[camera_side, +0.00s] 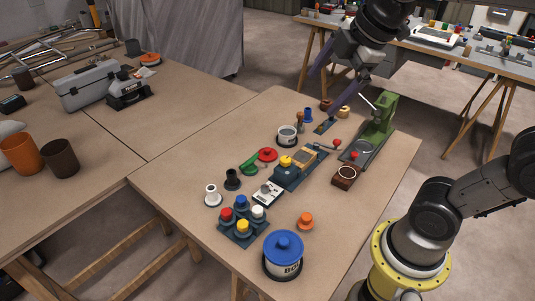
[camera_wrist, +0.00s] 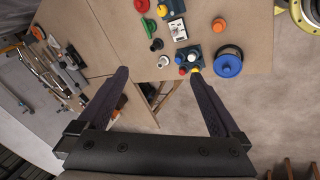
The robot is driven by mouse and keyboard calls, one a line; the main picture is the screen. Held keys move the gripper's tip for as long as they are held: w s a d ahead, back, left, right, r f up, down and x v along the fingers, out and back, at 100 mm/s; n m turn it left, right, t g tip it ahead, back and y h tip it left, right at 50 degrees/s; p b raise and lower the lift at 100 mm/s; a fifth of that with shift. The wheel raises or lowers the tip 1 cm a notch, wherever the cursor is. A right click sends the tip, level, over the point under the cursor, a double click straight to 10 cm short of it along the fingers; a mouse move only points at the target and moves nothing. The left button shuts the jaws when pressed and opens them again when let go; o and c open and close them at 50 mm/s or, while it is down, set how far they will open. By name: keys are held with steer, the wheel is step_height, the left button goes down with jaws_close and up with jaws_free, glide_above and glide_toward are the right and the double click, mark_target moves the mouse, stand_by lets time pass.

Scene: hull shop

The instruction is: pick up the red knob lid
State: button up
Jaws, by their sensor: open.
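The red knob lid (camera_side: 267,154) appears to lie on the wooden table near its middle, beside a green piece (camera_side: 249,166). In the wrist view the red lid (camera_wrist: 142,5) is cut by the top edge. My gripper (camera_side: 316,102) is open and empty, high above the far part of the table in the side view, well apart from the lid. In the wrist view its two dark fingers (camera_wrist: 165,77) are spread wide with nothing between them.
An open grey pot (camera_side: 287,136) stands right behind the lid, and a blue block with a yellow knob (camera_side: 286,171) to its right. Black and white pegs (camera_side: 212,195), a block of coloured knobs (camera_side: 242,232) and a blue-lidded pot (camera_side: 283,265) stand nearer. A green press (camera_side: 380,124) stands right.

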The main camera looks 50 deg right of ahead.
steer(key=w+d+f+n+g, duration=0.1)
steer(key=w+d+n, duration=0.3)
steer(key=w, duration=0.8)
steer(key=n+g, duration=0.4)
steer(key=g, duration=0.1)
glide_above(267, 149)
step_height(267, 149, down, 29)
steer(key=shift+a+f, duration=0.1)
steer(key=shift+f, duration=2.95)
steer(key=c, duration=1)
steer(key=shift+c, duration=0.2)
